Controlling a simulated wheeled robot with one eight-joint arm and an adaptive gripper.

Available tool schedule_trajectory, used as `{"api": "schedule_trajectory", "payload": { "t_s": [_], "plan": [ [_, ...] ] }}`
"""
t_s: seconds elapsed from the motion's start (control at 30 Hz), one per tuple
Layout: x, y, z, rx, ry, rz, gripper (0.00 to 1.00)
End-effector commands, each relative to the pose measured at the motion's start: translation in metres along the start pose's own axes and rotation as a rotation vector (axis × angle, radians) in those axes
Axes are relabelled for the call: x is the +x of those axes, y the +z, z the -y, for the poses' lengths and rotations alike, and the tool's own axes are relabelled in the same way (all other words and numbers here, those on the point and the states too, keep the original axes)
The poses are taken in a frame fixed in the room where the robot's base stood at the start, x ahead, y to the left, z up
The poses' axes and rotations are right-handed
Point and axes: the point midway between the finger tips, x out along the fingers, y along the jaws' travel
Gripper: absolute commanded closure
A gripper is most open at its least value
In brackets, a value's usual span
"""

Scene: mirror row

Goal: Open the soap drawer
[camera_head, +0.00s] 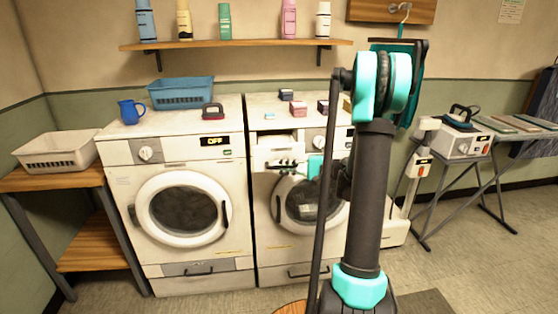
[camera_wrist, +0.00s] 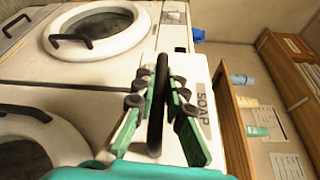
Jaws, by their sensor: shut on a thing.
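The soap drawer (camera_head: 257,158) is on the upper left of the right washing machine (camera_head: 262,212). It stands out from the machine's front, with its open top showing. In the wrist view its white front (camera_wrist: 199,70) carries the label SOAP and a black bar handle (camera_wrist: 161,66). My gripper (camera_wrist: 160,95) is shut on this handle, with a finger on each side of it. In the head view my gripper (camera_head: 288,163) is at the drawer front, and my arm covers the right part of the machine.
A second washing machine (camera_head: 132,182) reading OFF stands at the left. A blue basket (camera_head: 181,93), a blue jug (camera_head: 131,111) and small boxes sit on top of the machines. A wall shelf (camera_head: 230,44) holds bottles. An ironing table (camera_head: 462,166) stands at the right. Floor is free in front.

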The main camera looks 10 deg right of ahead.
Motion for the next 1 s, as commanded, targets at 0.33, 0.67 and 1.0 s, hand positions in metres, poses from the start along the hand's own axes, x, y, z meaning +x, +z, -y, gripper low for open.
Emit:
{"api": "schedule_trajectory", "payload": {
  "t_s": [0.33,0.67,1.0],
  "plan": [
    [-0.003,0.006,-0.002,0.0,0.001,-0.003,1.0],
    [-0.003,0.006,-0.002,0.0,0.0,-0.002,0.68],
    [-0.016,0.006,-0.002,0.0,0.0,-0.003,0.68]
  ]
}}
